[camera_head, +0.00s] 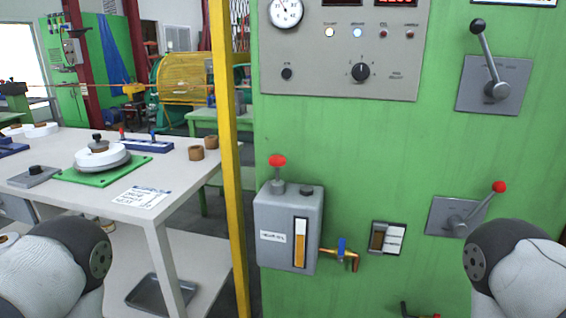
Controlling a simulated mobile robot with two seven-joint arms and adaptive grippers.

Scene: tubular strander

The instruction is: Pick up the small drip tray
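A shallow grey metal tray (162,296), which looks like the small drip tray, sits on the lower shelf of the white table at the lower left. A table leg stands in front of its right part. Parts of my own two arms show at the lower left and lower right corners. Neither gripper is in the picture, so I cannot see what they hold.
The white table (181,164) carries a round white device on a green plate (103,169), a paper sheet (142,196) and two brown rings. A yellow post (228,150) separates it from the green machine cabinet (350,140), which bears a grey oil box (287,232) and levers.

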